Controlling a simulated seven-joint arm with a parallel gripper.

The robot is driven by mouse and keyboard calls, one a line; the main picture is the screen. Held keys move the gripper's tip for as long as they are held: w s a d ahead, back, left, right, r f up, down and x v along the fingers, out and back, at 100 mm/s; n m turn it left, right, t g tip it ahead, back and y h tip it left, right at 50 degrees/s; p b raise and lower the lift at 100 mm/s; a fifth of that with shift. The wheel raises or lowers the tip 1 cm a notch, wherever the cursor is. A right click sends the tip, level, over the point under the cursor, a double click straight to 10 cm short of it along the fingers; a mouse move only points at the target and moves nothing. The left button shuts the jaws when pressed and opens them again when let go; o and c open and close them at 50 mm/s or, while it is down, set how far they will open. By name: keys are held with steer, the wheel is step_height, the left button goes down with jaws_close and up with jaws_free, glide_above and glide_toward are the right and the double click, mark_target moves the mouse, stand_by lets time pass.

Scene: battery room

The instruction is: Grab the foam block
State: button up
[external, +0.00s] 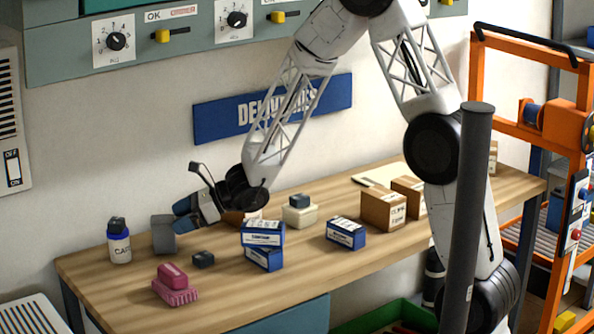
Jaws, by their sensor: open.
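My gripper (184,215) is low over the left part of the table, tilted down and pointing left. It is open. A grey block-like thing (163,236) stands on the table right at its fingertips; I cannot tell whether they touch or whether it lies between the jaws. It may be the foam block, but this view does not make that certain. A small dark block (203,259) lies on the table in front of the gripper. Another dark block (299,200) sits on a whitish box (299,216) to the right.
A white and blue bottle (119,243) stands at the left. A pink item (173,284) is near the front edge. Blue-and-white boxes (262,245) and cardboard boxes (384,209) stand to the right on the wooden table (310,280). Its front middle is clear.

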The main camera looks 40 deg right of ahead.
mark_target(162, 225)
steer(key=shift+x, duration=2.6)
steer(key=shift+w, duration=0.1)
steer(key=shift+c, duration=0.2)
steer(key=c, duration=0.9)
